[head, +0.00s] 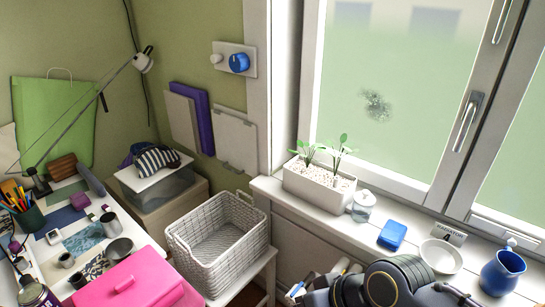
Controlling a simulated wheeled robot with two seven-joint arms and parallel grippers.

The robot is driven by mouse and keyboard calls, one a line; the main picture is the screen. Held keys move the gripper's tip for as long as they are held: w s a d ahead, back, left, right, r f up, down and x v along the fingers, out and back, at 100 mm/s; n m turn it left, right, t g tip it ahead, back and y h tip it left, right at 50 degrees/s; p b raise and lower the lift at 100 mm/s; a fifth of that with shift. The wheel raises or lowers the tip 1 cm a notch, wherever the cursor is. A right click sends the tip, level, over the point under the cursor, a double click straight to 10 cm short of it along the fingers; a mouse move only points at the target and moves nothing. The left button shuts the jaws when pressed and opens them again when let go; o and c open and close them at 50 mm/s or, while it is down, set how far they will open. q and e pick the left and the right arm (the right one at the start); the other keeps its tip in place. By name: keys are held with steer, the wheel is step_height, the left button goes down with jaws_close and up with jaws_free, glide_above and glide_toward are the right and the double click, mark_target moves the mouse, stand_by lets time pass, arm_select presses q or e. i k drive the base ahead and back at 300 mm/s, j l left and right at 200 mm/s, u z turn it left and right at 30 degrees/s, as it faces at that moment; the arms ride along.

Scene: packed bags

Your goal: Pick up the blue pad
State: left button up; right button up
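A small blue pad (392,235) lies flat on the white windowsill. It sits between the glass jar (362,206) and a white bowl (441,256), with a little bare sill around it. Dark rounded links of my own arm show at the bottom edge, below and in front of the pad. I cannot make out gripper fingers on them. My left gripper is not in view, and nothing is touching the pad.
A white planter (319,184) stands on the sill at left. A blue jug (502,272) and a small "RADIATOR" sign (452,234) stand at right. A white wicker basket (218,240) is below left, beside a crowded desk with a pink box (128,280).

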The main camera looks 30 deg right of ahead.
mark_target(391, 236)
steer(key=z, duration=2)
steer(key=i+j+u, duration=0.1)
steer(key=i+u, duration=0.4)
steer(key=u, duration=0.2)
steer(key=i+u, duration=0.25)
steer(key=u, duration=0.15)
